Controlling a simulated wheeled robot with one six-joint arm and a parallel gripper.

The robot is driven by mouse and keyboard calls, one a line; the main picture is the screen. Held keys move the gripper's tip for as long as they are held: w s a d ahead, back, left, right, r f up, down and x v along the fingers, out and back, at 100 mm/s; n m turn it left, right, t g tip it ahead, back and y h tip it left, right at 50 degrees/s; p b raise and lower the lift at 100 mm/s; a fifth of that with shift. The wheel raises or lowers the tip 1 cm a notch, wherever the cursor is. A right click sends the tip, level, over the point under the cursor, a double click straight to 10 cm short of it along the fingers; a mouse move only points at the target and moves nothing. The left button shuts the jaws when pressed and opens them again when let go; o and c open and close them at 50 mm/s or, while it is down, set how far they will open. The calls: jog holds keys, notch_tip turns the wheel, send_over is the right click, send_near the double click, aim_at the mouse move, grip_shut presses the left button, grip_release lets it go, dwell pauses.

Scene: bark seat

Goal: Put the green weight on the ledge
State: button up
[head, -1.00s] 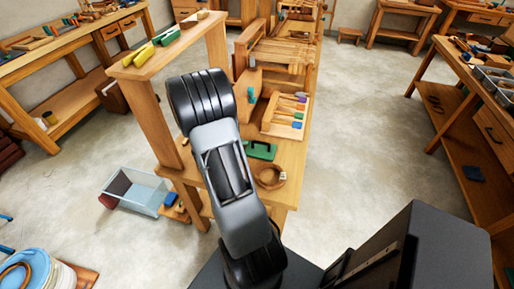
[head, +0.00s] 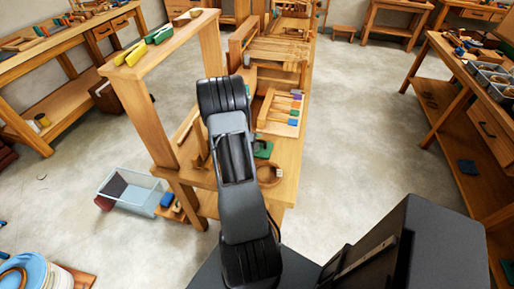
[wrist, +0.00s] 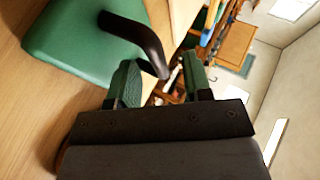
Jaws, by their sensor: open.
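The green weight with a black handle (wrist: 75,42) lies large at the upper left of the wrist view. In the head view the green weight (head: 263,150) sits on the bench top, partly hidden by my arm. The raised wooden ledge (head: 185,38) stands at the left on posts. My gripper (wrist: 162,70) is open; its two green-padded fingers are apart, and the black handle's end shows between or just beyond their tips. I cannot tell whether they touch. In the head view my arm hides the gripper.
A yellow block (head: 130,53) and a green block (head: 160,35) lie on the ledge. A brown ring (head: 269,174) lies on the bench near the weight, with a rack of coloured-handled tools (head: 283,113) behind. A clear bin (head: 131,190) stands on the floor at left.

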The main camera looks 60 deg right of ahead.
jog(key=shift+s+d+f, duration=0.1)
jog(key=shift+d+f, duration=0.2)
jog(key=shift+d, duration=0.15)
grip_shut()
dwell(0.3)
